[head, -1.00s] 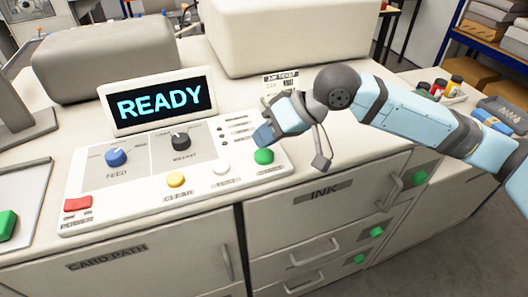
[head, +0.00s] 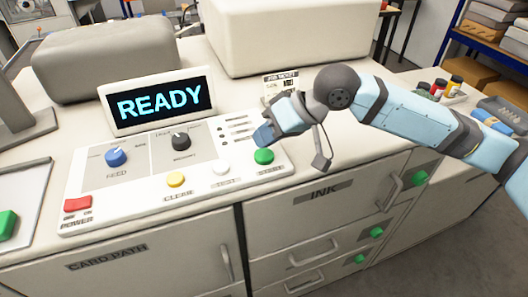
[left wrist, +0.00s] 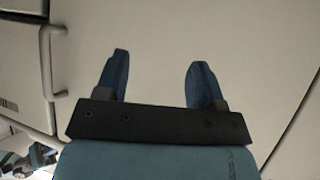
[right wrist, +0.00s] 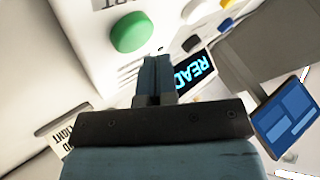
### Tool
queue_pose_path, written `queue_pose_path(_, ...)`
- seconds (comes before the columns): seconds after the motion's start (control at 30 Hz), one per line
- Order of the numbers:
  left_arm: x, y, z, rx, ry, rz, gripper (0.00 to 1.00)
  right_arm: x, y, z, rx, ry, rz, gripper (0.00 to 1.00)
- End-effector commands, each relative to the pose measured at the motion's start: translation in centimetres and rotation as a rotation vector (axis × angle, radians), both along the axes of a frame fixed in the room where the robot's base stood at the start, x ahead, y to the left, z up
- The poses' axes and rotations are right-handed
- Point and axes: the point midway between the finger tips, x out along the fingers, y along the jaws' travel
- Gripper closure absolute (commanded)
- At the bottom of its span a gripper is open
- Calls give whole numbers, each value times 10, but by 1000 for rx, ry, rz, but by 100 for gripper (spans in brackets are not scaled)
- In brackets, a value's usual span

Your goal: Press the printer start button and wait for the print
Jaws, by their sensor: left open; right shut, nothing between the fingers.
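The printer control panel (head: 140,205) carries a display (head: 160,102) that reads READY. A green button (head: 264,156) sits at the panel's right end, and it also shows in the right wrist view (right wrist: 130,32). My right gripper (head: 262,136) is shut and empty, just above and behind the green button in the head view. In the right wrist view its fingertips (right wrist: 154,62) are close to the button; I cannot tell whether they touch. My left gripper (left wrist: 158,75) is open and empty in front of a pale cabinet face; it is out of the head view.
The panel also has a white button (head: 221,168), a yellow clear button (head: 176,180), a red power switch (head: 77,204) and two knobs. A job ticket (head: 281,82) stands behind my right gripper. Drawers marked INK (head: 322,193) are below.

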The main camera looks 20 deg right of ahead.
Motion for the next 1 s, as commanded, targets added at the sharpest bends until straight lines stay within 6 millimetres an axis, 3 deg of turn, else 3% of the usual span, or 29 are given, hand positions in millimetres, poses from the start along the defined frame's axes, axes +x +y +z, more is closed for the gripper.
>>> queue_pose_path(1.0,0,0,10,0,-1,0,38,0,0,-11,0,1,0,100)
